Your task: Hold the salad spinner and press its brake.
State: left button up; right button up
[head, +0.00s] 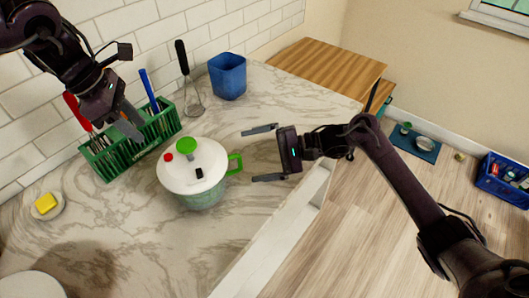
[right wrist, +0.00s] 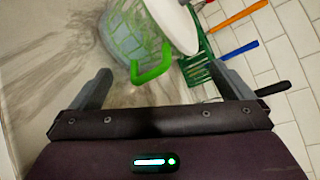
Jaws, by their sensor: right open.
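The salad spinner (head: 205,194) stands upright on the marble counter, with a white lid and a clear greenish bowl. Its lid carries a green knob (head: 186,146), a red button (head: 168,157) and a small black piece (head: 199,173). A green side handle (head: 236,164) points toward my right gripper (head: 250,155), which is open and empty, its fingertips just short of the handle. In the right wrist view the handle (right wrist: 152,66) lies between the open fingers (right wrist: 160,72). My left gripper (head: 138,128) is open and empty, above and left of the lid, in front of the green rack.
A green rack (head: 112,166) with utensils stands by the tiled wall. A whisk (head: 190,90) and a blue container (head: 228,76) are behind the spinner. A yellow sponge (head: 46,203) on a dish is at left.

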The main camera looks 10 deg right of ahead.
jog(key=x, duration=0.6)
jog(key=shift+w+a, duration=0.1)
jog(key=c, duration=0.9)
jog(key=shift+s+f, duration=0.3)
grip_shut()
